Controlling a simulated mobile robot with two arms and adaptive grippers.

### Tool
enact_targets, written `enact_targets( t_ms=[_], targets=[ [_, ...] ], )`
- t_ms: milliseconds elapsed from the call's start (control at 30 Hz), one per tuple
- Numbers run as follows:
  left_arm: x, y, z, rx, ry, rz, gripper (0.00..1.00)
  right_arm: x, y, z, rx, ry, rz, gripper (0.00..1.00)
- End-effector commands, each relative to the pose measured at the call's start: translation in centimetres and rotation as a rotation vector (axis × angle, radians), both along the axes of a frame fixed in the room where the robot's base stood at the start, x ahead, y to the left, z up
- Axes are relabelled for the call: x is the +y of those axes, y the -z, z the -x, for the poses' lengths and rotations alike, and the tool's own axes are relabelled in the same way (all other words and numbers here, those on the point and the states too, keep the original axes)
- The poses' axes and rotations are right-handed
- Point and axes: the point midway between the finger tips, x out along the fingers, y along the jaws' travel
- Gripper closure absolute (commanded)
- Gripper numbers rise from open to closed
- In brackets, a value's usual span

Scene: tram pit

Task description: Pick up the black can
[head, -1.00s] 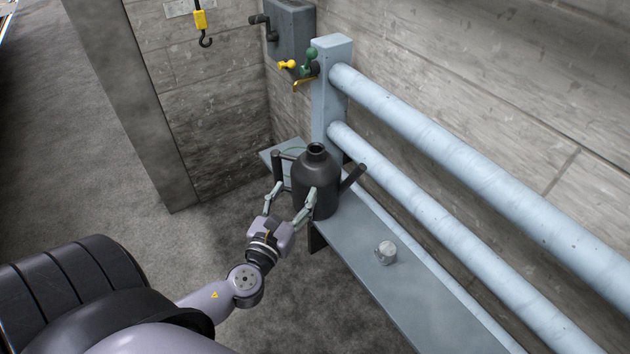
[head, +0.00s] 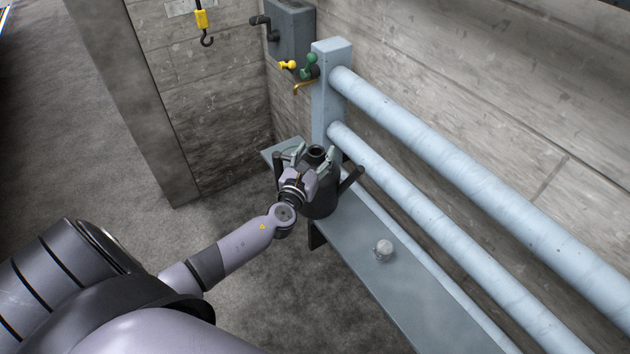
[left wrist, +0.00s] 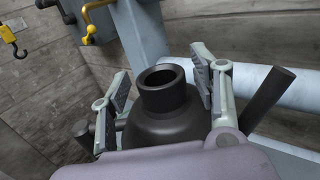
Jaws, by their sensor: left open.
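The black can (head: 321,200) stands upright on the grey-blue bench, with a round open neck at its top and dark handles at its sides. My left gripper (head: 312,154) is open at the can's upper part, with a finger on each side of the neck. In the left wrist view the can's neck and shoulder (left wrist: 165,98) lie between the two spread fingers of my left gripper (left wrist: 160,92). Gaps show between the fingers and the neck. My gripper and wrist hide part of the can's near side. My right gripper is not in view.
Thick light-blue pipes (head: 450,160) and a post (head: 331,90) stand behind. A yellow hook (head: 203,25) hangs at upper left. The floor at left is clear.

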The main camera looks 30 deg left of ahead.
Motion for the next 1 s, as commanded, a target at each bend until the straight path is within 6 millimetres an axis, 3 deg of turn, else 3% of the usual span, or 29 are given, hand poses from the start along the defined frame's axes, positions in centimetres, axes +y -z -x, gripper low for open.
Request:
enact_targets(
  t_ms=[333,1000],
  targets=[
    [0.20,0.10,-0.91,0.001,0.000,0.000,0.43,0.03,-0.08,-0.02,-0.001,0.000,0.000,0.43],
    [0.22,0.07,-0.88,0.001,0.000,0.000,0.88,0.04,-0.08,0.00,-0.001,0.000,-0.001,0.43]
  ],
)
